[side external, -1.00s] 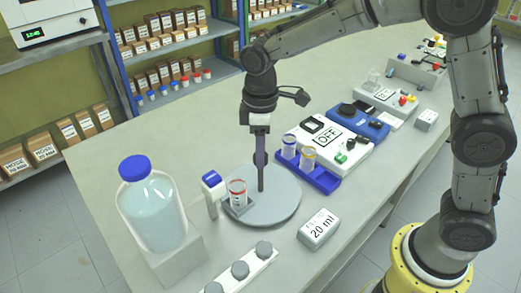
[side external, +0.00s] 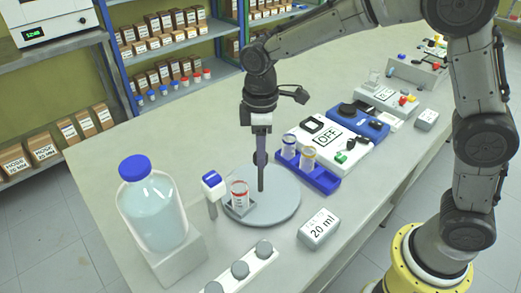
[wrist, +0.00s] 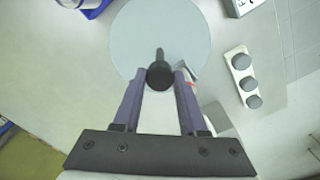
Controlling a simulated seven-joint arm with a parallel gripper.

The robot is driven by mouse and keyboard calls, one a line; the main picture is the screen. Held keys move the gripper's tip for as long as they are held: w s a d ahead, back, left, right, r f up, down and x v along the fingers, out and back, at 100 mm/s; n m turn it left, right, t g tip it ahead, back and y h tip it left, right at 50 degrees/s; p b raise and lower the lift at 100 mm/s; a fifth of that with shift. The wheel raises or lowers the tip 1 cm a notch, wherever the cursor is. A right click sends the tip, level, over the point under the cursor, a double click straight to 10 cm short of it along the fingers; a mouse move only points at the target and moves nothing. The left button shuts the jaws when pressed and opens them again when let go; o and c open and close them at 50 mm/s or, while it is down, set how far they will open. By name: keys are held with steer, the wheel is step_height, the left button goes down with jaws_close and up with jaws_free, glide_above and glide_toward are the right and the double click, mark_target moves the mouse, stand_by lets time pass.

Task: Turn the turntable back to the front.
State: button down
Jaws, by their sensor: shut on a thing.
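The turntable (side external: 275,208) is a flat grey disc on the bench; it also shows as a pale disc in the wrist view (wrist: 150,30). A beaker with a red band (side external: 239,193) stands in a small grey holder at the disc's left front edge. My gripper (side external: 261,182) points straight down over the disc. In the wrist view its two purple fingers stand either side of a black upright handle (wrist: 160,76) on the disc, and the gripper is shut on it. The beaker is mostly hidden behind the right finger there.
A blue rack (side external: 318,178) with two vials is close at right. A 20 ml box (side external: 318,230) and a strip with grey knobs (side external: 240,270) lie in front.

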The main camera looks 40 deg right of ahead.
steer(key=shift+n, duration=2.2)
steer(key=shift+r+n, duration=0.1)
steer(key=shift+n, duration=6.3)
steer(key=shift+c, duration=2.2)
jaws_free()
step_height(320, 180, up, 14)
